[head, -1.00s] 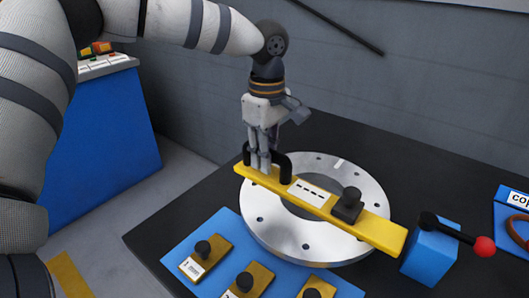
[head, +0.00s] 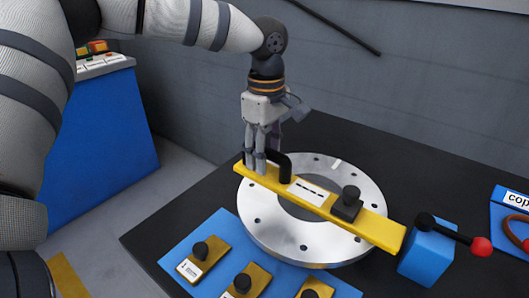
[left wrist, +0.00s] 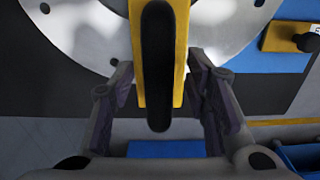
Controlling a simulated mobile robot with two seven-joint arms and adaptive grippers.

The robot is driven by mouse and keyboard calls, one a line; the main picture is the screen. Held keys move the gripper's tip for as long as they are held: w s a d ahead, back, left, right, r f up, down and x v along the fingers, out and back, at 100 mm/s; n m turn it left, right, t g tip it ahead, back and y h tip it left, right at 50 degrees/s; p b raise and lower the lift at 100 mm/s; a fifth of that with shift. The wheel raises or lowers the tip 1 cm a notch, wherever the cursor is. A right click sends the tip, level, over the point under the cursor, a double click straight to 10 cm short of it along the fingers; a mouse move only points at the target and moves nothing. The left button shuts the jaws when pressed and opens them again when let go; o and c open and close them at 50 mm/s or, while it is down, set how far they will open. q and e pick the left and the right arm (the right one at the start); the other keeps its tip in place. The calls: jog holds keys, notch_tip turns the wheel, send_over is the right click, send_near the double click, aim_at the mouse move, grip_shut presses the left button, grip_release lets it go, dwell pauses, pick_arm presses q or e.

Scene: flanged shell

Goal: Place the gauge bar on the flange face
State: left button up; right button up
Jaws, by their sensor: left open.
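The yellow gauge bar (head: 376,228) lies across the round grey flange face (head: 278,239), its ends reaching past the rim on both sides. It carries a white label, a black knob and a black handle (head: 284,166) near its left end. My left gripper (head: 257,170) is at that handle end, fingers pointing down. In the left wrist view, the open fingers (left wrist: 168,100) stand on either side of the bar's end and the black handle (left wrist: 157,65), with gaps on both sides. My right gripper is not in view.
A blue block (head: 428,256) with a red-tipped lever stands by the bar's right end. A blue mat (head: 229,225) with several knobbed yellow pieces lies in front of the flange. A blue cabinet (head: 103,140) stands at the left. The black table is clear behind the flange.

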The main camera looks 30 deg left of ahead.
pick_arm(q)
jog(key=r, duration=0.5)
jog(key=s+r, duration=0.1)
jog(key=r, duration=0.2)
jog(key=shift+r, duration=0.25)
jog(key=shift+f, duration=0.1)
